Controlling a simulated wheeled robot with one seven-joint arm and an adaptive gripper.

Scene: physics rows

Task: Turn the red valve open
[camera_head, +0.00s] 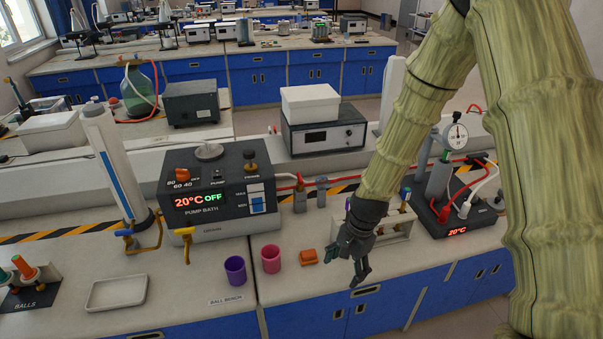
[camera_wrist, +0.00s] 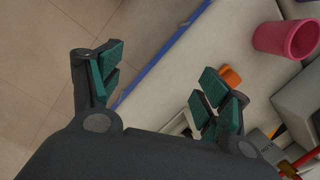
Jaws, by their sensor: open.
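I cannot clearly pick out a red valve. A small red curved part (camera_head: 475,108) shows beside the round gauge (camera_head: 457,135) at the right in the head view; whether it is a handle or tubing I cannot tell. An orange-red knob (camera_head: 182,174) sits on the pump bath (camera_head: 207,195), and yellow tap-like valves (camera_head: 184,238) stand in front of it. My gripper (camera_head: 347,262) is open and empty, above the bench's front edge, right of a small orange block (camera_head: 308,257). In the wrist view, its spread fingers (camera_wrist: 160,85) have nothing between them.
A pink cup (camera_head: 271,259) and a purple cup (camera_head: 235,270) stand left of the orange block. A white rack (camera_head: 385,236) is behind my gripper. A white tray (camera_head: 117,292) lies at left.

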